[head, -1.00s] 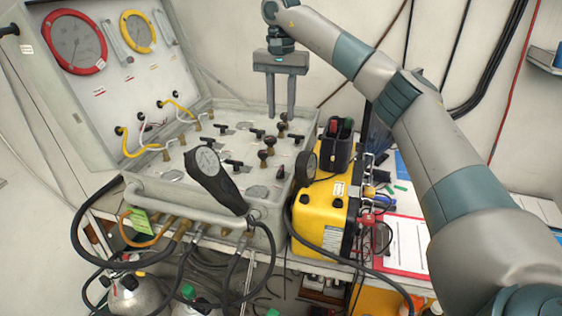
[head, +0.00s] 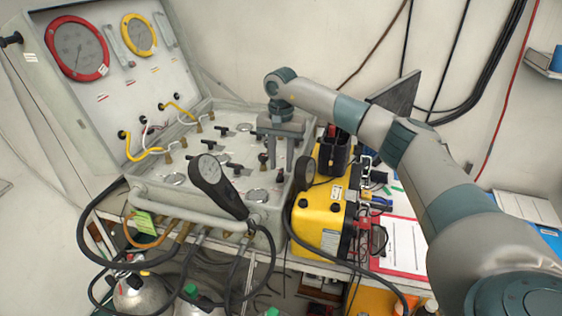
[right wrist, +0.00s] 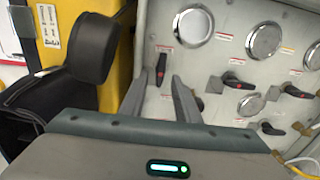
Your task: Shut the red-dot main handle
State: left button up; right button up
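In the right wrist view a black lever handle with a red dot (right wrist: 161,69) stands on the pale panel (right wrist: 215,62), between the tips of my right gripper (right wrist: 162,90). The fingers are apart, one on each side of the lever; I see no clear contact. Another black handle with a red dot (right wrist: 238,85) lies turned crosswise to its right. The labels are too small to read, so I cannot confirm which is the main one. In the head view my right gripper (head: 281,160) points down over the panel's right side, partly hiding the handles there. My left gripper is out of view.
A black gauge (head: 208,170) on a hose rises in front of the panel. A yellow case (head: 322,213) and a black holder (head: 335,155) stand close right of the panel. The open lid with a red gauge (head: 78,48) rises behind left.

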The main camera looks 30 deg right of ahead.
jog(key=shift+f, duration=0.8)
grip_shut()
